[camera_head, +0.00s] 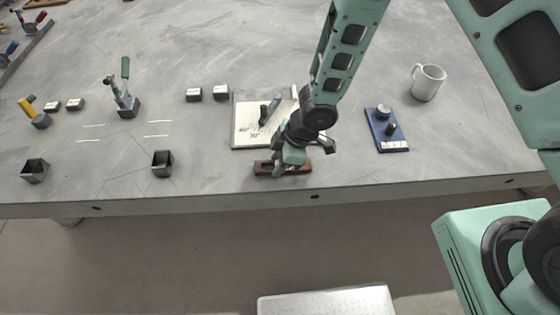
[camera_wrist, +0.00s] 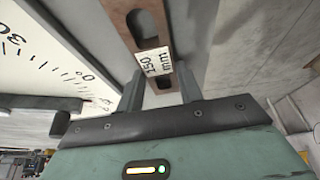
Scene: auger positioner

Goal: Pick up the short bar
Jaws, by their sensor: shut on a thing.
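The short bar (camera_head: 263,168) is brown with slots, and lies level near the table's front edge in the head view, in front of the white plate. In the wrist view the bar (camera_wrist: 148,22) runs away from my gripper and carries a white "150 mm" label (camera_wrist: 154,63). My gripper (camera_wrist: 160,88) is shut on the bar, one finger on each side of the label end. In the head view my gripper (camera_head: 284,167) covers the bar's middle. I cannot tell whether the bar touches the table.
A white dial plate (camera_head: 243,135) with a dark pointer (camera_head: 268,112) is just behind the bar. A blue plate (camera_head: 393,144) with knobs and a white mug (camera_head: 428,83) stand to the right. A dark square holder (camera_head: 162,164) is to the left. The table's front edge is close.

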